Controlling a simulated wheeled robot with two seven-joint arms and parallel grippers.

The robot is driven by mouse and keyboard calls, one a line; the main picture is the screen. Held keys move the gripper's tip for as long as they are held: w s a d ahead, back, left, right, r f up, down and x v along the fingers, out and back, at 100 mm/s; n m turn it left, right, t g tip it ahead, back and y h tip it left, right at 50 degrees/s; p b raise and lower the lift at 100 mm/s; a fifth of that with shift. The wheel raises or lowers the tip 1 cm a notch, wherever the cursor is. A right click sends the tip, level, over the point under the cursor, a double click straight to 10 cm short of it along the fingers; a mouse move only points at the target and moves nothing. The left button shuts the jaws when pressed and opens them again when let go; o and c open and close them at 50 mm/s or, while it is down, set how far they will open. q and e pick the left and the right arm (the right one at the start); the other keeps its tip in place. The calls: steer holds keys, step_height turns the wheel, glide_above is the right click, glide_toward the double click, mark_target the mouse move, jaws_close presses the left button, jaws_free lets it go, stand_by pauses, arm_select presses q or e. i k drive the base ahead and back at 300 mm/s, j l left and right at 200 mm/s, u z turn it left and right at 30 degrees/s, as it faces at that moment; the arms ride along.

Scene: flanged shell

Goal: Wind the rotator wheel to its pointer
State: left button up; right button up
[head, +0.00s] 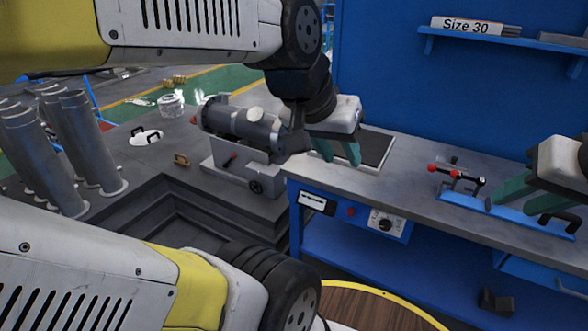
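The rotator (225,172) is a grey base on the dark bench, left of the blue workbench. A grey flanged shell (235,122) lies on its side on it. A small dark round wheel (255,187) is on the base's front face, low at the right. A small red-tipped part (231,157) shows on the base; I cannot tell whether it is the pointer. My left gripper (341,163) hangs with teal fingers apart and empty, right of the rotator, above or in front of a dark plate. My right gripper (505,203) is open at the right edge, apart from the wheel.
The dark plate (372,146) lies on the blue workbench. A blue rail with red-knobbed clamps (458,174) is beside my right gripper. Grey tubes (75,140) stand at left. A shelf (500,38) holds a "Size 30" box. My arm links cover the upper and lower left.

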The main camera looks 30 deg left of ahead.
mark_target(255, 186)
steer(key=j+z, duration=0.15)
steer(key=j, duration=0.5)
steer(key=j+z, duration=0.2)
steer(key=j, duration=0.5)
steer(key=j+z, duration=0.15)
steer(key=j, duration=0.5)
steer(key=k+j+z, duration=0.2)
steer(key=j, duration=0.45)
steer(key=k+j, duration=0.1)
steer(key=j, duration=1.05)
steer(key=k+j, duration=0.15)
steer(key=j, duration=1)
steer(key=k, duration=0.05)
